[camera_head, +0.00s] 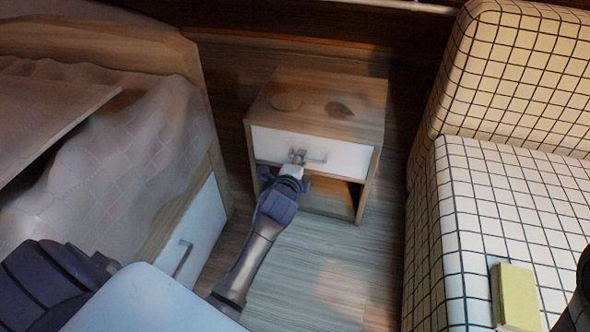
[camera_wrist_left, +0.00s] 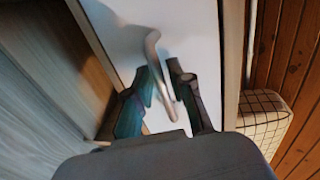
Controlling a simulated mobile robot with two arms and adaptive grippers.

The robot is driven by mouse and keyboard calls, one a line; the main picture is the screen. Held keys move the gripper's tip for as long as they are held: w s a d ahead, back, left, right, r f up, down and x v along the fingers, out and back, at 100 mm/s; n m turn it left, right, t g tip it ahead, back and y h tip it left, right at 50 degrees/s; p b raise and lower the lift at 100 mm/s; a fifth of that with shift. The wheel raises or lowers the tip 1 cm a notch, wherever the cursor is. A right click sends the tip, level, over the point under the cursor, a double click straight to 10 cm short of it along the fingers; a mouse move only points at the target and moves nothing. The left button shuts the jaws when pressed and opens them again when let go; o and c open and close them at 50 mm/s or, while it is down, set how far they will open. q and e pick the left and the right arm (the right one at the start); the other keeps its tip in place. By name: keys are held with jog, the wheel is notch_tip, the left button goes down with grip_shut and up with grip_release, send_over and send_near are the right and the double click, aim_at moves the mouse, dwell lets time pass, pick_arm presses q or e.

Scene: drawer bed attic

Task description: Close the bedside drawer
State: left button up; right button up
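The bedside cabinet (camera_head: 373,112) stands against the back wall, with a white drawer front (camera_head: 345,157) under its wooden top. The drawer front looks flush or nearly flush with the cabinet frame; a small gap cannot be ruled out. Its metal handle (camera_head: 317,159) is on the front and also shows in the left wrist view (camera_wrist_left: 153,50). My left gripper (camera_head: 297,157) is at the handle. In the left wrist view, the fingers of the left gripper (camera_wrist_left: 164,95) are apart, with the handle's bar between them. Contact is unclear. My right gripper is not in view.
A bed (camera_head: 110,125) with a drawer handle (camera_head: 182,258) on its side stands at the left. A checked sofa (camera_head: 480,200) with a yellow book (camera_head: 517,298) stands at the right. The cabinet's lower shelf is open. Wooden floor (camera_head: 330,265) is clear in front.

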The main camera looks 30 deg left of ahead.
pick_arm(q)
jog(key=v, duration=1)
jog(key=shift+s, duration=0.3)
jog(key=shift+r, duration=0.1)
